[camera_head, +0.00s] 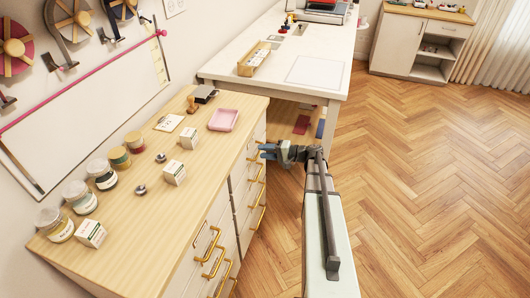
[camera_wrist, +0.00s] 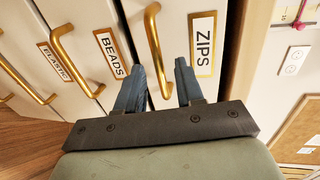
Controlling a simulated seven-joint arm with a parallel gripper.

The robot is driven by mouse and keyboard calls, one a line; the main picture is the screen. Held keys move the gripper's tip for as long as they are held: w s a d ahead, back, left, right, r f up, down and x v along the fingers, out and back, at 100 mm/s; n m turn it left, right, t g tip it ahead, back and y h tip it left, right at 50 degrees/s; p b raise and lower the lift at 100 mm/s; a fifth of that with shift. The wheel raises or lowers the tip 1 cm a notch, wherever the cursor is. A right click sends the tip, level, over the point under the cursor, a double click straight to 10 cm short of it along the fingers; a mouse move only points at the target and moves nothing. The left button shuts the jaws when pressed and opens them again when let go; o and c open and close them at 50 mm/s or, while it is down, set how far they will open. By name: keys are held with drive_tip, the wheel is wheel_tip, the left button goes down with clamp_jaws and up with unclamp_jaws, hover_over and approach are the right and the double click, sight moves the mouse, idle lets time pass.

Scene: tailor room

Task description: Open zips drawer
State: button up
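The drawer labelled ZIPS (camera_wrist: 203,44) is in the wrist view, at the right of a row of labelled drawers, and looks shut. Its gold bar handle (camera_wrist: 152,38) is just left of the label. My gripper (camera_wrist: 160,68) is open, with its two dark blue fingers apart. In the wrist view the handle's lower part appears between the fingers; I cannot tell whether they touch it. In the head view my gripper (camera_head: 267,151) is at the far end of the wooden-topped cabinet (camera_head: 150,240), close to its drawer fronts. The ZIPS label cannot be read there.
The BEADS label (camera_wrist: 112,54) and ELASTIC label (camera_wrist: 53,62) mark neighbouring drawers with gold handles. A white table (camera_head: 290,95) stands beyond. The wooden floor (camera_head: 430,150) at right is clear.

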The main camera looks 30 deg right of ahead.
drive_tip(key=shift+w+a, duration=0.15)
drive_tip(key=shift+c, duration=0.5)
clamp_jaws()
drive_tip(key=shift+f, duration=0.1)
idle(0.8)
